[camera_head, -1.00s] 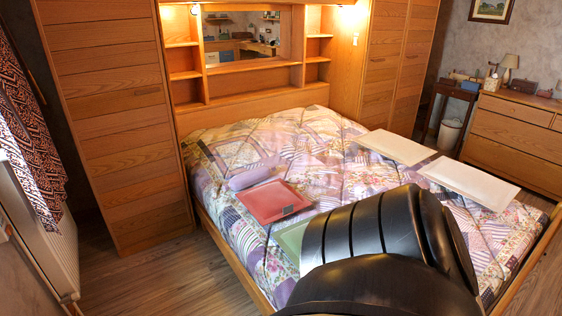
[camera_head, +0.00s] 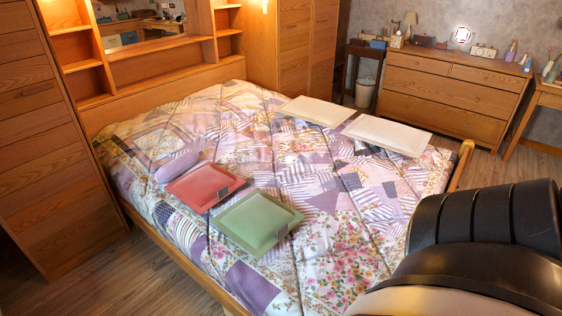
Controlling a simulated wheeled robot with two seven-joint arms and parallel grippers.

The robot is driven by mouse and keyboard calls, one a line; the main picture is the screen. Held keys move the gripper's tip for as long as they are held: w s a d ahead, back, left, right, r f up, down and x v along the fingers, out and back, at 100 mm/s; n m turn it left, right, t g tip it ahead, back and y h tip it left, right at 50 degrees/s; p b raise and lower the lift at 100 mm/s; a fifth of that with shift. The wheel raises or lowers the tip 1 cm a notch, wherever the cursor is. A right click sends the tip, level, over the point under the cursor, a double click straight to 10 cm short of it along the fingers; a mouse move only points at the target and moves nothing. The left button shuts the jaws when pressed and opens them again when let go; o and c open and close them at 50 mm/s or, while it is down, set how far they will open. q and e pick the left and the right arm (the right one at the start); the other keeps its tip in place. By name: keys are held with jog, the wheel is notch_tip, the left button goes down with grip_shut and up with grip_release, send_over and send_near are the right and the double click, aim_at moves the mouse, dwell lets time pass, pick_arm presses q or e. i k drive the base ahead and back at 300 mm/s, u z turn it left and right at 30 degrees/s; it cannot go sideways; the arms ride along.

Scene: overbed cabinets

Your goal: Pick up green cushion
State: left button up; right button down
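The green cushion (camera_head: 257,222) lies flat on the patchwork bedspread (camera_head: 345,255), near the bed's front left side. It is square with a flat border and is in full view. A red cushion (camera_head: 203,187) lies just behind and left of it, very close to its edge. A black, ribbed part of my own arm fills the lower right corner, apart from the cushion. Neither of my grippers shows.
A purple bolster (camera_head: 177,166) lies behind the red cushion. Two white pillows (camera_head: 316,111) (camera_head: 388,135) lie at the far right of the bed. Wooden cabinets and a dresser (camera_head: 447,96) stand behind. Wood floor (camera_head: 125,272) is clear at left.

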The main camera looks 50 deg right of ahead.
aim_at(258, 221)
jog(key=i, duration=1.95)
jog(key=z, duration=0.55)
jog(key=i, duration=0.65)
jog(key=u, duration=5.7)
